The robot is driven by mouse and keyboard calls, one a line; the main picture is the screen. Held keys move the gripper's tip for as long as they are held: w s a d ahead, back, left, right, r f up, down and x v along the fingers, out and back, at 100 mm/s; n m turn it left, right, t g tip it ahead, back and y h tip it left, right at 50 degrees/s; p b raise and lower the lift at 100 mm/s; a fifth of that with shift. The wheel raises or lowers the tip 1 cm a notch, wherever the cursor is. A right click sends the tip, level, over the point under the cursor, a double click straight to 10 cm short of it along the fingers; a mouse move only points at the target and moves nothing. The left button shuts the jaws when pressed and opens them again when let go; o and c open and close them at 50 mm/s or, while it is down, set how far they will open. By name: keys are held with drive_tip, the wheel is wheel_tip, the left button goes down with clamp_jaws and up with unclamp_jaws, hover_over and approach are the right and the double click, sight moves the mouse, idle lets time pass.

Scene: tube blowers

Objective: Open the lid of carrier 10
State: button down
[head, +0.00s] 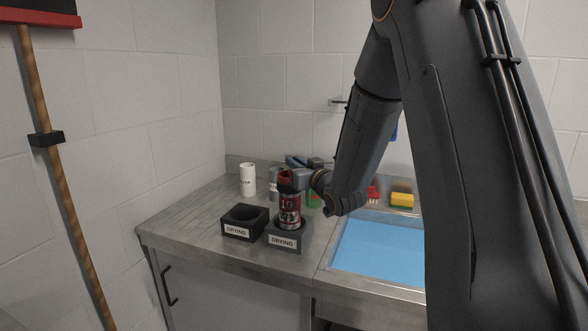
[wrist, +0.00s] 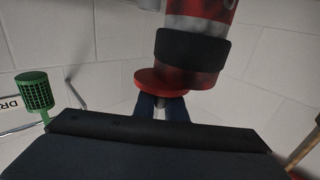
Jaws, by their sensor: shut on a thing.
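Carrier 10 (head: 289,212) is a red and grey cylinder with the number 10 on it. It stands upright in the right black holder marked DRYING (head: 284,240). Its red lid (head: 288,183) is at the top, where my gripper (head: 291,170) is. In the wrist view the carrier's black band (wrist: 192,47) and red lid (wrist: 165,79) show close up. The gripper fingers (wrist: 160,106) are at the lid and shut on it. The lid looks tilted to the body, but I cannot tell how far it is open.
A second holder marked DRYING (head: 242,224) stands to the left, seemingly empty. A white canister (head: 248,179) stands behind it. A sink with blue water (head: 380,250) is on the right, with a yellow sponge (head: 401,200) behind. Walls close off the left and back.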

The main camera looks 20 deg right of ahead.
drive_tip(key=n+y, duration=0.1)
drive_tip(key=n+g+y, duration=0.1)
drive_tip(key=y, duration=0.1)
drive_tip(key=n+y, duration=0.1)
drive_tip(key=y, duration=0.1)
drive_tip(key=shift+w+d+g, duration=0.1)
drive_tip(key=shift+d+g, duration=0.2)
drive_tip(key=shift+g, duration=0.1)
drive_tip(key=n+g+y, duration=0.3)
drive_tip(key=n+y, duration=0.1)
drive_tip(key=shift+w+g+y+p, duration=0.1)
drive_tip(key=shift+g+y+p, duration=0.2)
drive_tip(key=shift+y+p, duration=0.1)
drive_tip(key=shift+w+n+g+y+b, duration=0.1)
drive_tip(key=shift+n+g+y+b, duration=0.4)
drive_tip(key=shift+n+g+y, duration=0.65)
drive_tip(key=shift+w+n+g+y+b, duration=0.1)
drive_tip(key=shift+n+g+y+b, duration=0.5)
drive_tip(key=shift+n+g, duration=0.95)
drive_tip(key=shift+s+g+y, duration=0.1)
drive_tip(key=shift+g+y, duration=0.15)
drive_tip(key=shift+g, duration=0.35)
drive_tip(key=c, duration=1.8)
unclamp_jaws()
drive_tip(key=shift+d, duration=0.1)
drive_tip(key=b+v, duration=0.2)
drive_tip(key=v, duration=0.5)
drive_tip(key=shift+d, duration=0.3)
